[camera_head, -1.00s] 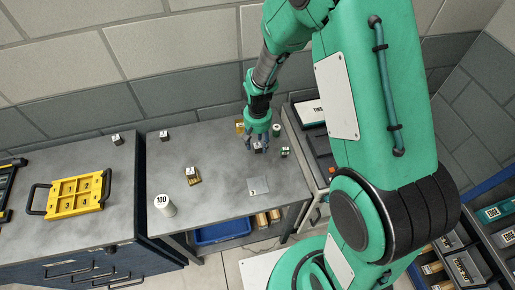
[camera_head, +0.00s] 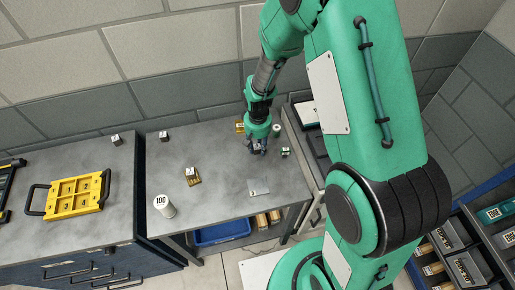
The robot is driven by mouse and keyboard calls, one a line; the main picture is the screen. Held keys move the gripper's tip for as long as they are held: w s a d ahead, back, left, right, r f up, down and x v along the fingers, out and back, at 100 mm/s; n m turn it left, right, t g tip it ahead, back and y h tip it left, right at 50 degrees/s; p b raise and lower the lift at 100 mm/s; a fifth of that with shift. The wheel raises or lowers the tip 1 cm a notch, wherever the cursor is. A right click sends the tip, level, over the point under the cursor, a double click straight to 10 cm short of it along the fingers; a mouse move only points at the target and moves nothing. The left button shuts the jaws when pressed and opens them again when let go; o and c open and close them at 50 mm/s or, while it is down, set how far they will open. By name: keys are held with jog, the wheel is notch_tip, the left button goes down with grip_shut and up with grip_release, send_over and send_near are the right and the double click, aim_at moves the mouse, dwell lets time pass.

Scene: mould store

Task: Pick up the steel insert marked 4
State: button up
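My gripper (camera_head: 257,148) points down at the right part of the grey bench, low over its top. A small dark steel-coloured block is at the fingertips, mostly hidden by the fingers; its mark cannot be read, and I cannot tell whether the fingers are closed on it. Two other small grey blocks with white labels stand farther left: one at the back of the middle bench (camera_head: 164,136) and one on the left bench (camera_head: 116,140). Their numbers are too small to read.
Near my gripper are a green cylinder (camera_head: 276,130), a small green block (camera_head: 285,152), a yellow block (camera_head: 239,126) and a flat grey plate (camera_head: 259,187). A brass block (camera_head: 192,176) and a white cylinder marked 100 (camera_head: 164,206) stand left. A yellow tray (camera_head: 75,194) lies on the left bench.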

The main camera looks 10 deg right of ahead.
aim_at(258, 148)
grip_shut()
jog(key=shift+r, duration=0.15)
jog(key=shift+r, duration=0.55)
jog(key=shift+s+r+p, duration=0.2)
jog(key=shift+r, duration=0.4)
jog(key=shift+s+r+p, duration=0.2)
jog(key=shift+r, duration=0.4)
jog(key=s, duration=0.5)
jog(key=s+d+r, duration=0.1)
jog(key=s, duration=0.4)
jog(key=s+p, duration=0.1)
jog(key=s, duration=0.4)
jog(key=shift+s+d+r, duration=0.1)
jog(key=shift+d+r, duration=0.05)
jog(key=shift+d, duration=0.05)
